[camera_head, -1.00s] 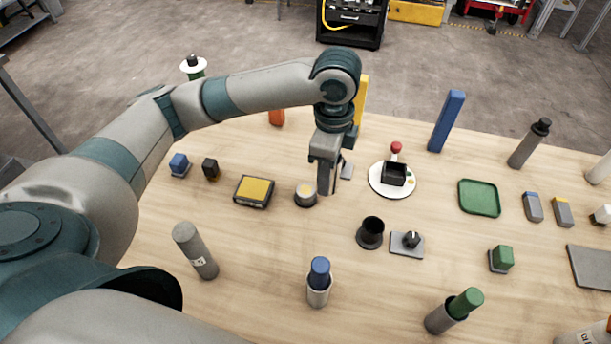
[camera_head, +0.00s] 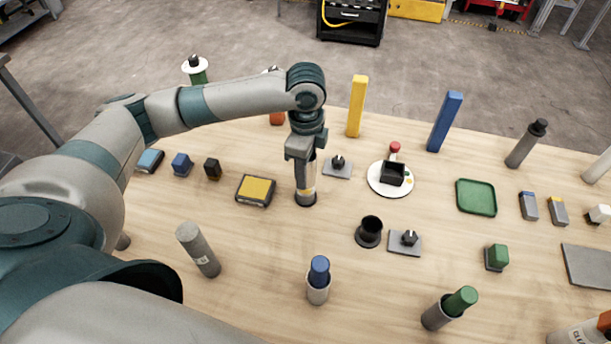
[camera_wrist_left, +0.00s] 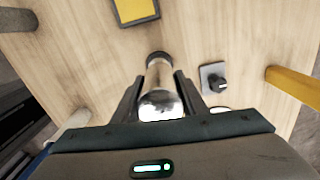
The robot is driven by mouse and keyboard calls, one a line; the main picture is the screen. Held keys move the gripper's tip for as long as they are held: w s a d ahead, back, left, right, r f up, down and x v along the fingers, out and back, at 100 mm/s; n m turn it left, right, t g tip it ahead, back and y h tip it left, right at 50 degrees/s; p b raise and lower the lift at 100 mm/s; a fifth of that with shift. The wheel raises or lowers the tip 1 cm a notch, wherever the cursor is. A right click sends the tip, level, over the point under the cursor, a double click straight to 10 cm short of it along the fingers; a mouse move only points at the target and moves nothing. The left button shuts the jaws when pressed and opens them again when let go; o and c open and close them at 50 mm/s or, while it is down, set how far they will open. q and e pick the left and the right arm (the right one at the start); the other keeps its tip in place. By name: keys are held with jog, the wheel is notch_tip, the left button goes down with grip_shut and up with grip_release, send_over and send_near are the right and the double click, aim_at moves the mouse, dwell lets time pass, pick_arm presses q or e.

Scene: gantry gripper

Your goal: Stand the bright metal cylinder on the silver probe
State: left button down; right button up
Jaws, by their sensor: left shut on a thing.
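The bright metal cylinder (camera_head: 306,186) is upright at the middle of the table, its lower end at a dark round base. In the left wrist view its shiny top (camera_wrist_left: 160,105) shows between the two fingers. My left gripper (camera_head: 305,165) points down and is shut on the cylinder's upper part; it also shows in the left wrist view (camera_wrist_left: 160,95). I cannot tell which thing is the silver probe. A grey plate with a dark knob (camera_head: 337,166) lies just right of the cylinder, and a similar plate (camera_head: 405,243) lies nearer. My right gripper is not in view.
A black cup (camera_head: 369,230) stands close to the right. A yellow-topped box (camera_head: 256,190) lies to the left. Tall yellow (camera_head: 357,106) and blue (camera_head: 444,122) blocks stand behind. Grey (camera_head: 198,249) and blue-topped (camera_head: 318,282) cylinders stand in front.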

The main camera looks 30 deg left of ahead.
pick_arm(q)
notch_tip(320, 180, down, 2)
jog(key=shift+p, duration=0.35)
jog(key=shift+f, duration=0.55)
jog(key=shift+f, duration=0.1)
jog(key=c, duration=1.1)
grip_release()
jog(key=shift+f, duration=0.1)
jog(key=shift+r, duration=0.9)
notch_tip(320, 180, up, 9)
jog(key=b, duration=0.2)
jog(key=shift+r+b, duration=0.2)
jog(key=shift+b, duration=0.15)
jog(key=shift+r, duration=0.6)
